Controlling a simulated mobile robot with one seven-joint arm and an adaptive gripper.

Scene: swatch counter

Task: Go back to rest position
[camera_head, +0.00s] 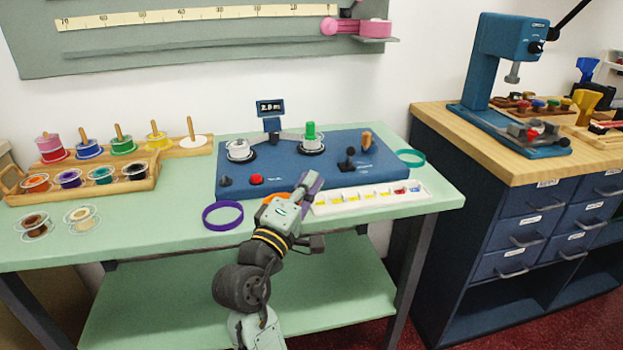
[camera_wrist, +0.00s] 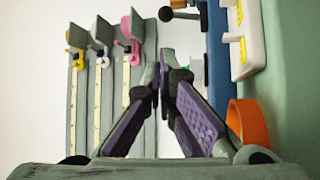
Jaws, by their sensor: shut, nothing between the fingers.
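My gripper (camera_head: 308,182) is over the front edge of the blue control panel on the green counter, near the left end of the white strip tray. In the wrist view my gripper (camera_wrist: 166,56) shows its purple-padded fingers with the tips together and nothing held between them. My arm reaches up from the bottom of the head view, over the counter's front edge. The fingertips are small and partly hidden by the hand in the head view.
The blue panel (camera_head: 232,190) carries two reels and a joystick. Close by are a white tray (camera_head: 415,197), a purple ring (camera_head: 207,217) and an orange ring (camera_wrist: 250,122). A wooden spool rack (camera_head: 142,185) stands left.

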